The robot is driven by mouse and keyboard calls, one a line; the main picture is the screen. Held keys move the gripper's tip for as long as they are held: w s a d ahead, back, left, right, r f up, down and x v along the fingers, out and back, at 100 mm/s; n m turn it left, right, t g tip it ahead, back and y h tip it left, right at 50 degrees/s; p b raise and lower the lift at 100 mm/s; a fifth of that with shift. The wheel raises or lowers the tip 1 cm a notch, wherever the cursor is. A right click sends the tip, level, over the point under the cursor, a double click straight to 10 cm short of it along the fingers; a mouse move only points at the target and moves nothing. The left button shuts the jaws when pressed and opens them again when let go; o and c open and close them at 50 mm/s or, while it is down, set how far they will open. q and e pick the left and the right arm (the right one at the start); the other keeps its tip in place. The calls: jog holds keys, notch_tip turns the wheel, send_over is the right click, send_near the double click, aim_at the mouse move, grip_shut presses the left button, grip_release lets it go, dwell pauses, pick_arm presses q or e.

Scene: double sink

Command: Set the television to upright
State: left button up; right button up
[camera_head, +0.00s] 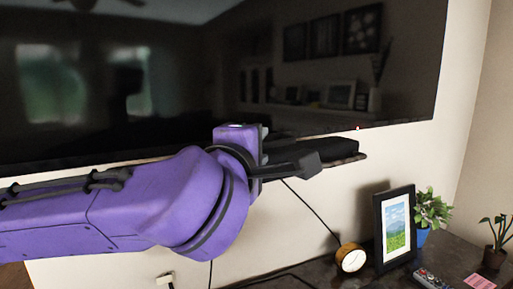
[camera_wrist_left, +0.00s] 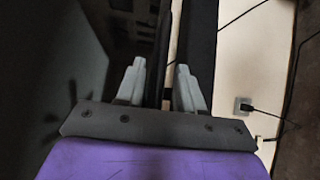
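The television (camera_head: 200,80) is a large, dark, glossy screen on the wall, filling the upper head view. Its lower edge slants up to the right in the picture; I cannot tell how much of that is real tilt. My left gripper (camera_head: 300,164) is at this lower edge. In the left wrist view, the reflecting screen (camera_wrist_left: 60,70) is on the left and a thin dark edge runs between the two grey fingers (camera_wrist_left: 158,82). The fingers stand apart, with gaps visible on both sides of that edge. My right gripper is out of view.
A black bar (camera_head: 335,148) sits just under the television, close to my left gripper. Below right, a dark tabletop (camera_head: 310,272) holds a round yellow clock (camera_head: 351,257), a picture frame (camera_head: 396,228), a potted plant (camera_head: 431,212) and a remote (camera_head: 431,279). Cables hang along the wall.

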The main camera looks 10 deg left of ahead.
pick_arm(q)
jog(key=s+b, duration=0.3)
jog(key=s, duration=0.7)
jog(key=shift+s+a+b, duration=0.2)
jog(key=shift+a+b, duration=0.1)
jog(key=shift+b, duration=0.05)
